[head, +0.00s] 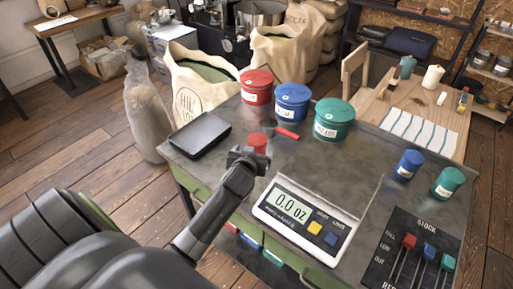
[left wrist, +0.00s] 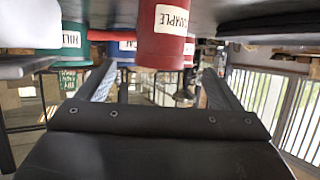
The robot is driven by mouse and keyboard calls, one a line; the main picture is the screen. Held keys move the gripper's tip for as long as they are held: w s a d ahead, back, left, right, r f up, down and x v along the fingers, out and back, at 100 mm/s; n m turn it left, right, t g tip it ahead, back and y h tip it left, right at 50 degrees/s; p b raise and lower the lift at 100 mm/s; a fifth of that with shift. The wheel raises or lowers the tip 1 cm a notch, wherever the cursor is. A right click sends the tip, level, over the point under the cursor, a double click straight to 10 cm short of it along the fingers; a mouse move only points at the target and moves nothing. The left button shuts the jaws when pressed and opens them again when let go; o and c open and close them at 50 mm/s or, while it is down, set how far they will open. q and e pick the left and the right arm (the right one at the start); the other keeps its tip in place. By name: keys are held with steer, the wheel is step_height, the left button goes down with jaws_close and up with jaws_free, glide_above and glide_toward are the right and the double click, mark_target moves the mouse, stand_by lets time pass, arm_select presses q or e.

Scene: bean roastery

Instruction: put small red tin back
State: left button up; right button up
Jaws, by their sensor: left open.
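The small red tin (head: 258,142) stands on the dark metal bench top, just beyond my left gripper (head: 243,156) and partly hidden by it. In the left wrist view, which looks upside down, the small red tin (left wrist: 164,35) with a SAMPLE label shows ahead, in line with the gap between the two open fingers (left wrist: 158,75). I cannot tell whether they touch it. A small blue tin (head: 409,164) and a small green tin (head: 447,182) stand apart at the bench's right side. My right gripper is not in view.
Large red (head: 256,87), blue (head: 292,103) and green (head: 333,119) tins stand at the back, with a red scoop (head: 287,133) before them. A scale (head: 310,219) reading 0.0 oz, a black tray (head: 200,135) and a STOCK slider board (head: 415,250) surround my gripper.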

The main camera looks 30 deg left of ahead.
mark_target(257, 142)
arm_select(q)
steer(key=shift+x, duration=1.05)
steer(key=shift+w+f, duration=0.15)
steer(key=shift+w, duration=0.1)
steer(key=shift+w+a, duration=0.1)
steer(key=shift+w, duration=0.05)
steer(key=shift+w+a+p, duration=0.15)
steer(key=shift+w+p, duration=0.1)
steer(key=shift+p, duration=0.15)
steer(key=x, duration=0.3)
steer(key=shift+p, duration=0.4)
steer(key=shift+w+a+f, duration=0.25)
steer(key=shift+w+f, duration=0.15)
steer(key=shift+w, duration=0.15)
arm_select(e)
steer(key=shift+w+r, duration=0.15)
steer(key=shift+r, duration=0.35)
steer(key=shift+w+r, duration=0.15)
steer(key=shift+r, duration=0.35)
